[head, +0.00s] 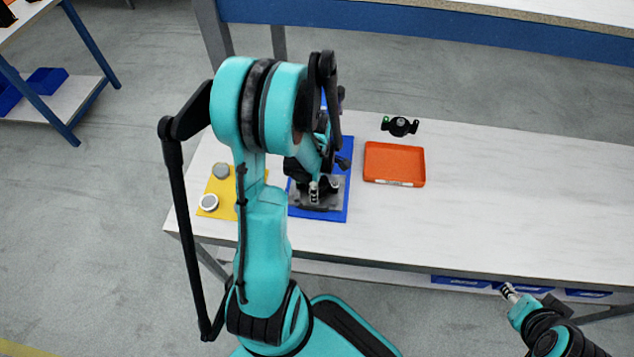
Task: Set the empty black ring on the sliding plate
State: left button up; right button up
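My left arm reaches over the table from the left. My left gripper (314,188) points down over a grey plate (330,203) on a blue board (319,215). Dark parts show at the gripper's fingers, but I cannot tell whether it holds anything. The arm hides much of the board and plate. A black round part with two side ears (401,126) and a green spot lies at the back of the table; its middle looks grey, and I cannot tell whether it is empty. My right gripper (508,292) is off the table's front edge at lower right, apart from everything.
An orange tray (394,147) lies right of the blue board. A yellow mat (223,184) at the left holds two grey round pieces (208,202). The white table (530,190) is clear on its right side. Blue bins (460,281) sit below the front edge.

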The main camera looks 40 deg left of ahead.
pick_arm(q)
notch_tip(320, 180, up, 12)
dwell(0.7)
dwell(0.4)
jog(key=s+d+r+m+t, duration=0.1)
jog(key=d+r+m+t, duration=0.2)
jog(key=d+m, duration=0.6)
jog(key=s+d+r+m+t, duration=0.2)
jog(key=d+r+m+t, duration=0.2)
jog(key=d+m, duration=0.6)
jog(key=m, duration=0.5)
jog(key=shift+d+r+m, duration=0.15)
jog(key=shift+r+m, duration=0.15)
jog(key=shift+m, duration=0.1)
